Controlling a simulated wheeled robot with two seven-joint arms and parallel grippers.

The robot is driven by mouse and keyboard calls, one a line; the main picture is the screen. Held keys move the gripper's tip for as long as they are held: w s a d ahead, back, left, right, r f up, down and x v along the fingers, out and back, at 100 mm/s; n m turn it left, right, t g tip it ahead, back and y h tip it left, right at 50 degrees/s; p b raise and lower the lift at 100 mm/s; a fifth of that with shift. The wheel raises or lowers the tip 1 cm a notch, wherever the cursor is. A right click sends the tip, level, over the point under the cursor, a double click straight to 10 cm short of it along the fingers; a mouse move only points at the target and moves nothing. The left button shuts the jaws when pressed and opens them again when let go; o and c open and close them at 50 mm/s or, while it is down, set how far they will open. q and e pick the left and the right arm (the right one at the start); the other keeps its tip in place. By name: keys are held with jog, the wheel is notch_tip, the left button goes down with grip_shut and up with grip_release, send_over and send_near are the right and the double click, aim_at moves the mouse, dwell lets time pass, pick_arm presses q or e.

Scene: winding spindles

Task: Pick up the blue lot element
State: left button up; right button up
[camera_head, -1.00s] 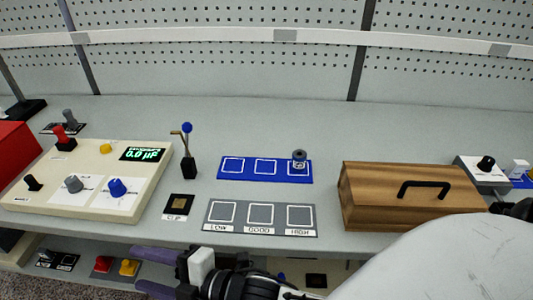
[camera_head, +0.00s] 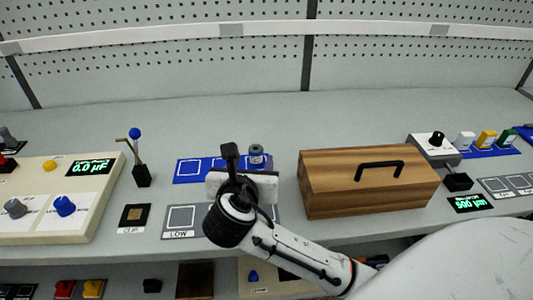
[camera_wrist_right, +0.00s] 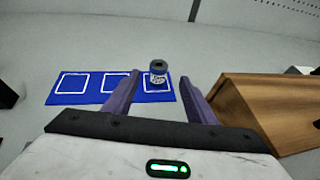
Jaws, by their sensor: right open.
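In the right wrist view the element (camera_wrist_right: 158,72) stands beyond and between the tips of the two purple fingers. My right gripper (camera_head: 231,158) is over the front of the blue mat, to the left of the element in the head view. It is open and empty, and hides part of the mat. My left gripper does not show.
A wooden box with a black handle (camera_head: 368,184) stands close on the right. A grey mat marked LOW (camera_head: 181,217) lies in front of the blue mat, partly hidden by my arm. A meter console (camera_head: 85,210) and a lever (camera_head: 140,168) are on the left.

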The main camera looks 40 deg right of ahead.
aim_at(255, 153)
jog(key=x, duration=0.9)
jog(key=shift+w+f, duration=0.2)
jog(key=shift+c, duration=0.2)
jog(key=c, duration=1.1)
